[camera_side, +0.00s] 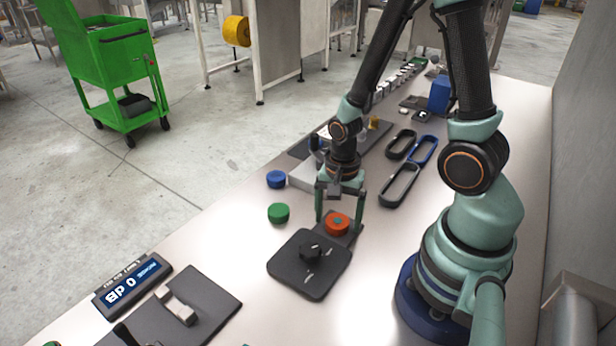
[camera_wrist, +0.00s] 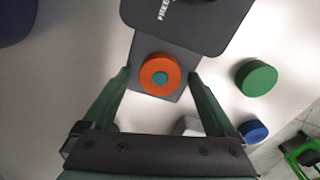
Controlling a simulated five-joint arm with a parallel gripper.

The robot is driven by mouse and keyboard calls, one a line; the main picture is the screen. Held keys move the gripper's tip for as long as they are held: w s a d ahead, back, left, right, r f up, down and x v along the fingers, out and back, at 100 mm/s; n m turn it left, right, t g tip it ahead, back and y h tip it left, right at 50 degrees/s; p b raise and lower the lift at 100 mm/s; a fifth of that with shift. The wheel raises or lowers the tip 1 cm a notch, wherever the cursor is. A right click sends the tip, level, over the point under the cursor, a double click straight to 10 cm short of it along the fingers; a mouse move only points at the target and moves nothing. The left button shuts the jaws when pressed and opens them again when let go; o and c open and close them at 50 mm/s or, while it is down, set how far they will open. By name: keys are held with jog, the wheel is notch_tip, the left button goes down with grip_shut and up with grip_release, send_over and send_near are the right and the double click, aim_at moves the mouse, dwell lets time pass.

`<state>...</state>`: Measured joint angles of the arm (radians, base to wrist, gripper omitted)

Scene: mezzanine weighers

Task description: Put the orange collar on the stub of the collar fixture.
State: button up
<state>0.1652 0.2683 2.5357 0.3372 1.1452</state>
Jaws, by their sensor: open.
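The orange collar (camera_side: 337,225) sits at the dark plate of the collar fixture (camera_side: 352,237), with a teal round stub top showing in its middle. In the wrist view the collar (camera_wrist: 160,75) is around the teal stub (camera_wrist: 160,77) and looks flat. The fixture plate (camera_wrist: 172,47) shows around it. I cannot tell whether the collar touches the plate all round. My gripper (camera_side: 338,218) points down over the collar, with one finger on each side. In the wrist view my gripper (camera_wrist: 159,74) is open, with gaps between both fingertips and the collar.
A black plate with a knob (camera_side: 310,247) adjoins the fixture in front. A green disc (camera_side: 278,213) and a blue disc (camera_side: 276,179) stand to the left. Black and blue oblong loops (camera_side: 399,186) lie to the right. A display (camera_side: 132,286) and dark scale plate are front left.

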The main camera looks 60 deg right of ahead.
notch_tip(320, 180, up, 12)
notch_tip(320, 180, up, 6)
jog(key=n+t, duration=0.3)
jog(key=n, duration=0.4)
send_over(338, 220)
jog(key=w+a, duration=0.2)
jog(key=w, duration=0.1)
jog(key=r+n+t, duration=0.1)
jog(key=n, duration=0.1)
jog(key=a+r+n, duration=0.1)
jog(key=r+n, duration=0.1)
jog(key=n, duration=0.1)
jog(key=a+r+n+t, duration=0.1)
jog(key=r+n, duration=0.1)
jog(key=n, duration=0.1)
jog(key=shift+w+a+r+t, duration=0.1)
jog(key=shift+w+r+t, duration=0.15)
jog(key=shift+t, duration=0.05)
